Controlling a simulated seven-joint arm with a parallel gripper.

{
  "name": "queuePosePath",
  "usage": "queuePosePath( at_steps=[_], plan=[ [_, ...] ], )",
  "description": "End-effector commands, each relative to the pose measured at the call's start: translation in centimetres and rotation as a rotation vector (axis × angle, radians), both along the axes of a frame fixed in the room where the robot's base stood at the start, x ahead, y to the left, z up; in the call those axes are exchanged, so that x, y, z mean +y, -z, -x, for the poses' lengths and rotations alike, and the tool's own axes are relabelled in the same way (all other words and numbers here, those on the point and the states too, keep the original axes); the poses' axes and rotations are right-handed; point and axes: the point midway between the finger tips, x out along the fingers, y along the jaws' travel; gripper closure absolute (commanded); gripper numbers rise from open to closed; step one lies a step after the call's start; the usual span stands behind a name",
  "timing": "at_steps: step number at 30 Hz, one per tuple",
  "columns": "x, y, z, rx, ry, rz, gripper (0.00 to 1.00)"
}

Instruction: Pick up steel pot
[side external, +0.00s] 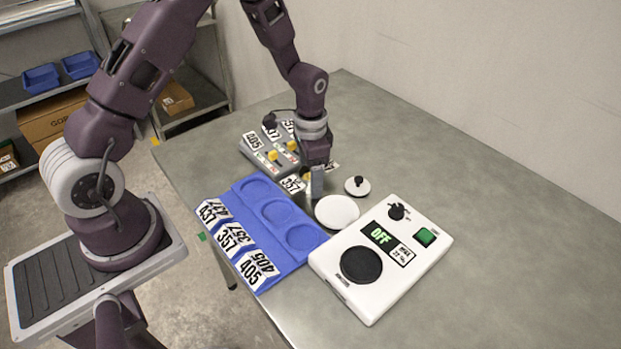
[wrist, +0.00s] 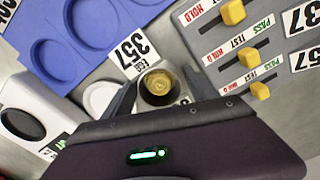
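The steel pot (wrist: 158,86) is a small round open pot with a golden-brown content, seen from above in the wrist view. It stands beside a 357 label. My gripper (wrist: 160,76) has one finger on each side of the pot, and the fingers look spread, with a gap visible at the right finger. I cannot tell whether the left finger touches it. In the side external view my gripper (side external: 314,190) points down at the table between the grey slider boxes and the white disc, and it largely hides the pot there.
A blue tray (side external: 240,200) with round recesses and number labels lies left. Grey boxes (side external: 252,152) with yellow sliders stand behind. A white disc (side external: 337,211), a black-knobbed lid (side external: 357,187) and a white scale (side external: 345,290) reading OFF are close by. The table's right side is clear.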

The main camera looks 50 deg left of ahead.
Motion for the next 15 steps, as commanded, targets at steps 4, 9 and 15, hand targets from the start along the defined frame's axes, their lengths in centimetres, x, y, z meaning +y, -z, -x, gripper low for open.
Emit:
queuePosePath(
  at_steps=[4, 9, 15],
  plan=[
    [0.00, -0.02, 0.01, 0.000, 0.000, 0.000, 0.65],
    [0.00, -0.04, -0.01, 0.000, 0.000, 0.000, 0.95],
    [0.00, -0.27, -0.04, -0.001, -0.001, -0.001, 0.95]
  ],
)
